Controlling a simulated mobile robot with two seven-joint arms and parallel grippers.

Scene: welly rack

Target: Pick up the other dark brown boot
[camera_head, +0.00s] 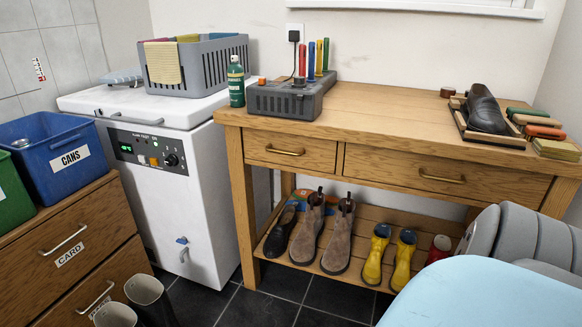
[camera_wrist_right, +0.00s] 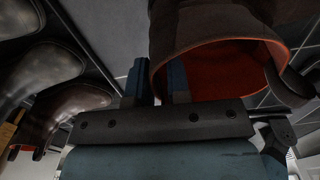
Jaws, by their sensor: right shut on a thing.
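In the right wrist view my right gripper (camera_wrist_right: 158,85) has its two blue fingers at the rim of a dark brown boot (camera_wrist_right: 225,25) with an orange-red lining. It is shut on the boot's wall, one finger appearing outside and one at the lining. The boot's foot is out of frame. A second dark brown boot (camera_wrist_right: 75,100) with a reddish rim lies at the left of that view, apart from my gripper. Neither dark brown boot can be made out in the head view, where my right gripper is out of sight. My left gripper is in neither view.
Grey boots (camera_wrist_right: 40,70) are beside the second brown boot. The wooden bench (camera_head: 390,105) has a lower shelf with brown suede boots (camera_head: 338,240), yellow wellies (camera_head: 402,262) and a dark shoe (camera_head: 280,234). Dark boot tops (camera_head: 148,295) stand by the drawers (camera_head: 80,245). Some tiled floor (camera_head: 290,300) is clear.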

